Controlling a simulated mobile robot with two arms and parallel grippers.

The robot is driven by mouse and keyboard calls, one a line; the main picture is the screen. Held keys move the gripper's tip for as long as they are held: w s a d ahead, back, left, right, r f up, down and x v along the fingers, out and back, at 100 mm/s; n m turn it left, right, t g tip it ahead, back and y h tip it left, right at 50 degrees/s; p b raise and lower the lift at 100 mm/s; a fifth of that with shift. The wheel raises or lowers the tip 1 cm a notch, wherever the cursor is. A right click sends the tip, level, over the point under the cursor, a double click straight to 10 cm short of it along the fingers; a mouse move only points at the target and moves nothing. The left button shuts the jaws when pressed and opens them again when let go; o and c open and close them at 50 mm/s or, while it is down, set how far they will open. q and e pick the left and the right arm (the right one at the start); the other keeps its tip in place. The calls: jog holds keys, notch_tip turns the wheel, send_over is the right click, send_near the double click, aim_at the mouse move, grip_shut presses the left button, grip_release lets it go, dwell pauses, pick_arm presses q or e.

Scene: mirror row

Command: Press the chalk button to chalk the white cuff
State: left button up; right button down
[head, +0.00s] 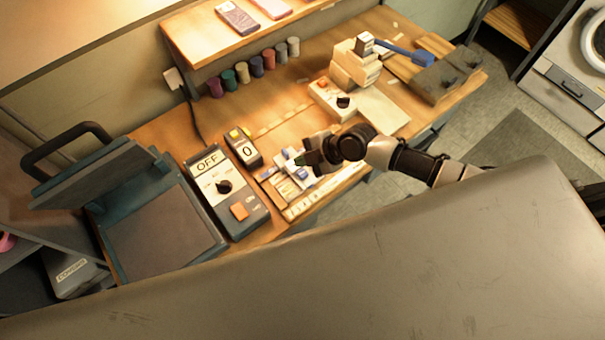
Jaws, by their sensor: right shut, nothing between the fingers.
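My right gripper (306,162) reaches in from the right and is shut and empty, over the front of the wooden bench near a tray of small white and blue pieces (290,186). Orange buttons show on a grey control box with an OFF display (208,162) left of the gripper, and on a cream box with a black knob (323,92) behind it. I cannot tell which is the chalk button. I cannot make out the white cuff for certain; the gripper and wrist cover part of the bench. My left gripper is not in view.
An open press with a dark plate (158,232) stands left. A small box showing 0 (246,150) is beside the control box. Several thread spools (255,67) line the back. A cream machine (352,68) with a blue handle stands back right. A large grey surface fills the front.

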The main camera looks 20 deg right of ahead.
aim_at(303, 175)
notch_tip(303, 175, down, 3)
jog(key=shift+f+b, duration=0.1)
jog(key=shift+b, duration=0.95)
jog(key=shift+f+b, duration=0.35)
jog(key=shift+b, duration=0.1)
jog(key=shift+f, duration=0.1)
dwell(0.6)
jog(key=shift+f+b, duration=0.3)
jog(key=shift+b, duration=0.35)
jog(key=shift+f+b, duration=0.55)
jog(key=shift+b, duration=0.1)
dwell(0.5)
jog(key=shift+r, duration=0.15)
jog(key=shift+r+p, duration=0.55)
jog(key=shift+r, duration=0.25)
jog(key=shift+r+p, duration=1.65)
jog(key=shift+r, duration=0.85)
